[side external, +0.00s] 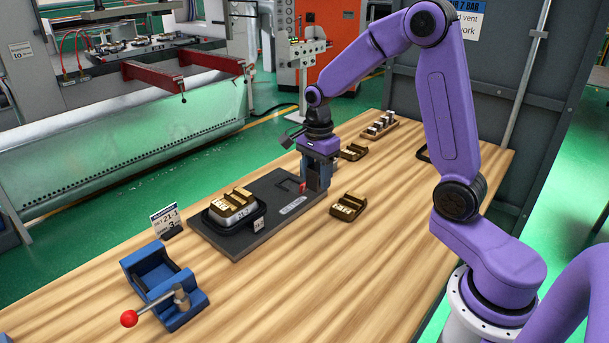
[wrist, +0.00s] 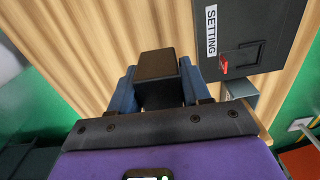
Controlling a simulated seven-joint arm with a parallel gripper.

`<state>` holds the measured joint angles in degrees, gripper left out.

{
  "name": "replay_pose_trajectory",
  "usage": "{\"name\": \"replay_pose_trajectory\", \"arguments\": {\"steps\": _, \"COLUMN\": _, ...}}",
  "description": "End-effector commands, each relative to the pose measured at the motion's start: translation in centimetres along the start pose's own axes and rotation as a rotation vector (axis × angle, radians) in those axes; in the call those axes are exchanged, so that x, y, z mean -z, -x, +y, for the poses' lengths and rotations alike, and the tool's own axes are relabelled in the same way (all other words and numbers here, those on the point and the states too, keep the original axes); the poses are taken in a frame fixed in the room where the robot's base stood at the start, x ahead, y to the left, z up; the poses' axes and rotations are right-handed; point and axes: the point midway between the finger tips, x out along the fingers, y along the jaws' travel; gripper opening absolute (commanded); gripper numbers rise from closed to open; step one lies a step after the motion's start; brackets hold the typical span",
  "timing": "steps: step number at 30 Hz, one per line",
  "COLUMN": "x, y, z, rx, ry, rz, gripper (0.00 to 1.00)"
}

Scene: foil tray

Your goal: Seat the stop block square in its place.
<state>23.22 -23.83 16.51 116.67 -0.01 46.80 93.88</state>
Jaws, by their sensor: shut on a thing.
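A dark brown-black block, which I take to be the stop block (wrist: 157,66), is held between the two blue fingers of my gripper (wrist: 160,88) in the wrist view. In the side view my gripper (side external: 318,182) points down beside the right end of a dark setting plate (side external: 255,233); the block is not clear there. The plate has a dark outlined recess (wrist: 245,56) with a red marker (wrist: 224,63) at its edge, also seen in the side view (side external: 302,186). In the wrist view the block is apart from the recess, to its left. Its height above the table is unclear.
A foil tray (side external: 233,217) with brass pieces sits on the plate's left end. A blue clamp (side external: 165,285) with a red-knobbed lever and a sign (side external: 166,221) stand left. Front table is clear.

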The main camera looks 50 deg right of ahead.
Motion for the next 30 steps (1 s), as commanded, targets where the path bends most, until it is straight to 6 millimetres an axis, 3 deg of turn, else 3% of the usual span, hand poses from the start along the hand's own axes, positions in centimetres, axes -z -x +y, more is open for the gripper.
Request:
{"name": "replay_pose_trajectory", "arguments": {"steps": 10, "x": -0.2, "y": 1.4, "z": 2.7, "rx": 0.003, "ry": 0.000, "rz": 0.000, "gripper": 0.00}}
{"name": "replay_pose_trajectory", "arguments": {"steps": 30, "x": -0.2, "y": 4.4, "z": 3.0, "rx": 0.005, "ry": 0.001, "rz": 0.000, "gripper": 0.00}}
